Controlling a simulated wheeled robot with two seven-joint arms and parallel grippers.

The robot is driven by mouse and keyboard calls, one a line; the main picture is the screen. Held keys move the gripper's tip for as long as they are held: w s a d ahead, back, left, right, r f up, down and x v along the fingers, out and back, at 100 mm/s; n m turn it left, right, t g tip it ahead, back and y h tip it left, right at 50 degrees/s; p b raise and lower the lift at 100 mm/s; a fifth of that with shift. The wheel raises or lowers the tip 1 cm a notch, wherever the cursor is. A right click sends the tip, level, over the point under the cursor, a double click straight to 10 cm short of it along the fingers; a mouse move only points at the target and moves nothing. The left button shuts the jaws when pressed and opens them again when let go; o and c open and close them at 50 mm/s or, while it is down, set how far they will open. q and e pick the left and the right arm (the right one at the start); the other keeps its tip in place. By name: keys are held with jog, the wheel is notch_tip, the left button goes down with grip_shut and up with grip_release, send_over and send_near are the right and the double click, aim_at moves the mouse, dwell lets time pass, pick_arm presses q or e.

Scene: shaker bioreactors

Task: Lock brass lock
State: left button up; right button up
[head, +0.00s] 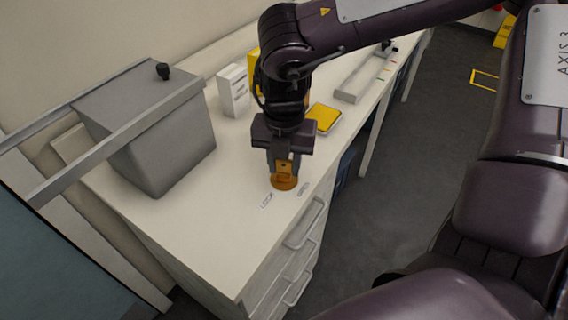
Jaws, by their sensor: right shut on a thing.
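The brass lock (284,183) is a small round orange-brown piece on the white bench top, near the front edge above the drawers. My right gripper (284,168) points down over it and is shut on its upper part. The fingers hide part of the lock. Two small printed labels lie flat on the bench by the lock, one to its left (266,200) reading something like "LOCK" and one to its right (303,189) that is too small to read. My left gripper is not in view.
A grey box (150,130) with a black knob and metal rails stands at the left. A white carton (233,90), a yellow-topped item (323,118) and a long grey tray (362,78) lie farther back. Drawer handles (305,225) stick out at the front. The bench front left is clear.

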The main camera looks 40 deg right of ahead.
jog(key=shift+s+f+n, duration=0.2)
jog(key=shift+n, duration=0.1)
jog(key=shift+n+b, duration=0.3)
jog(key=shift+n, duration=2.1)
jog(key=shift+n+b, duration=0.35)
jog(key=shift+n, duration=0.75)
jog(key=n, duration=0.2)
jog(key=shift+n, duration=0.3)
